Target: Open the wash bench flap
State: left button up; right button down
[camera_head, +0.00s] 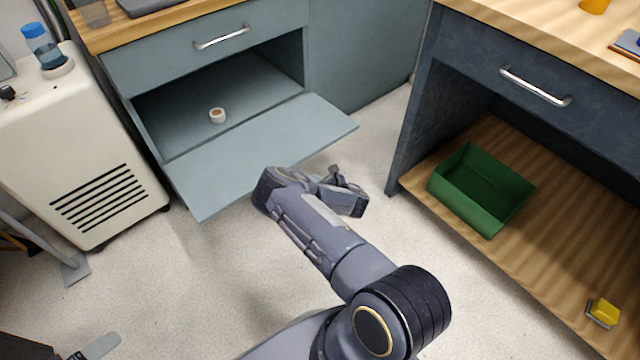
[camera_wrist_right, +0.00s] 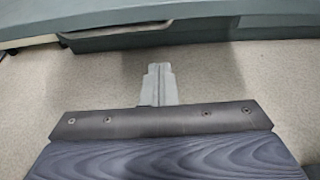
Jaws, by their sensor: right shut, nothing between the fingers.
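The wash bench flap (camera_head: 265,145) is a grey-blue panel, folded down and out from the bench front, lying about level below the open compartment. Its edge panel also shows along the top of the right wrist view (camera_wrist_right: 200,14). My right gripper (camera_head: 343,180) is just in front of the flap's outer edge, toward its right end. In the right wrist view its fingers (camera_wrist_right: 156,84) are together with nothing between them, apart from the panel. I cannot tell its exact height relative to the flap. My left gripper is not in view.
A small white roll (camera_head: 217,115) lies inside the open compartment, under a drawer with a metal handle (camera_head: 221,37). A white wheeled unit (camera_head: 85,150) stands at left. At right, a dark bench (camera_head: 455,60) holds a green bin (camera_head: 465,205) on its low shelf. Floor between is clear.

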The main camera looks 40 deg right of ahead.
aim_at(304, 154)
jog(key=w, duration=0.1)
jog(key=w+r+b, duration=0.1)
jog(key=w+r, duration=0.1)
jog(key=w, duration=0.1)
jog(key=shift+a+r, duration=0.15)
jog(key=shift+r, duration=0.1)
jog(key=r, duration=0.2)
jog(key=r+p, duration=0.2)
jog(key=r, duration=0.1)
jog(key=shift+w+r, duration=0.35)
jog(key=shift+f, duration=0.1)
